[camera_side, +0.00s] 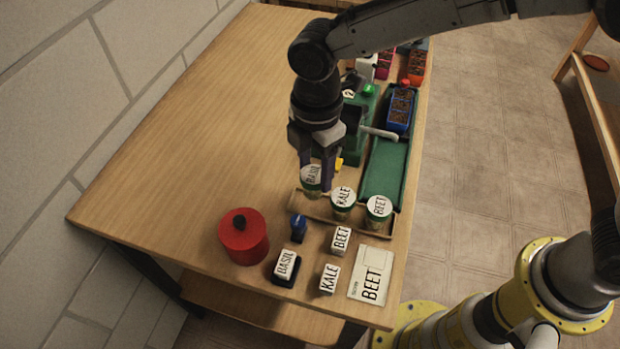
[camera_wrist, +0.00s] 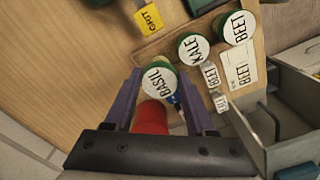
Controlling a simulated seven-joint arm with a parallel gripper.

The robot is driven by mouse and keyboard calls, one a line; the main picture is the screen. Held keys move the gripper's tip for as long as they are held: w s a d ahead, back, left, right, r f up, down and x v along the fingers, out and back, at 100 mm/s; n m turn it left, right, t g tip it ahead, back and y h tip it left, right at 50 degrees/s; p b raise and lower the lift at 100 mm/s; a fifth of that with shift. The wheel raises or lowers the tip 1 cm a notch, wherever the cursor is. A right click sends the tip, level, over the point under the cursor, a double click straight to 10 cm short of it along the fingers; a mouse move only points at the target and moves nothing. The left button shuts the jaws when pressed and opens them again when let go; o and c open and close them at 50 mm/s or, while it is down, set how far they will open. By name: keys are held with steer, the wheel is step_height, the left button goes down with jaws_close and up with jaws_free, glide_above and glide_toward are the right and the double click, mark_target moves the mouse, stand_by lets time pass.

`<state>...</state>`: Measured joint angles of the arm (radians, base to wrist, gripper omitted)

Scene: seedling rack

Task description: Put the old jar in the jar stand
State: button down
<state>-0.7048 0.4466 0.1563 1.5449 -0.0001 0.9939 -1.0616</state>
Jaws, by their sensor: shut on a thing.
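My gripper (camera_side: 315,184) is shut on the jar labelled BASIL (camera_side: 311,176), which has a white label on its lid. The wrist view shows this jar (camera_wrist: 159,82) between my two fingers (camera_wrist: 158,76). It is upright or nearly so at the left end of the wooden jar stand (camera_side: 322,213). I cannot tell whether its base rests in the stand or is just above it. The KALE jar (camera_side: 343,196) and the BEET jar (camera_side: 379,206), with green rims, stand in the middle and right of the stand.
In front are a red lidded pot (camera_side: 243,236), a blue stamp-like piece (camera_side: 298,228), blocks marked BASIL (camera_side: 286,265), KALE (camera_side: 329,279) and BEET (camera_side: 341,240), and a BEET card (camera_side: 371,277). A green tray (camera_side: 385,168) lies behind the stand. The left tabletop (camera_side: 190,140) is clear.

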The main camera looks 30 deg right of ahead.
mark_target(310, 182)
steer(key=shift+w+a+f, duration=0.2)
steer(key=shift+w+f, duration=0.05)
steer(key=shift+f, duration=0.15)
steer(key=shift+w+a+f, duration=0.1)
steer(key=shift+w+f, duration=0.05)
steer(key=shift+f, duration=1.55)
steer(key=shift+f, duration=0.15)
steer(key=shift+c, duration=1.2)
jaws_free()
step_height(310, 182, up, 12)
steer(key=shift+r, duration=0.2)
